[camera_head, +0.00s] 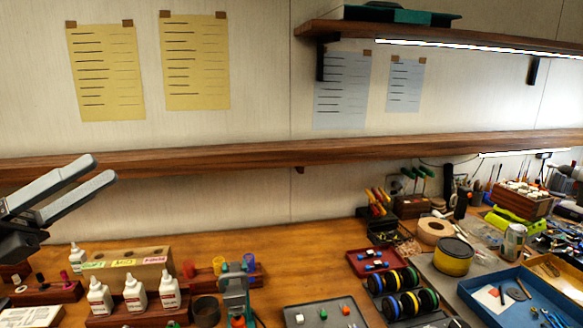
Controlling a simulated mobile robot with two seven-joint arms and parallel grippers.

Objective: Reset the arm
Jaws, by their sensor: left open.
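My left gripper (104,170) comes in from the left edge in the head view. It is raised in front of the wall, above the left part of the bench. Its two long grey fingers point up and to the right, with a gap between them. It is open and nothing sits between the fingers. My right gripper does not show in this view.
The wooden bench (310,262) holds white bottles (135,294), a dark tray (325,314), wheels (405,290), a yellow tin (453,257) and a blue tray (480,298). A wooden shelf (240,158) crosses the wall near my left gripper. The bench's middle back is clear.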

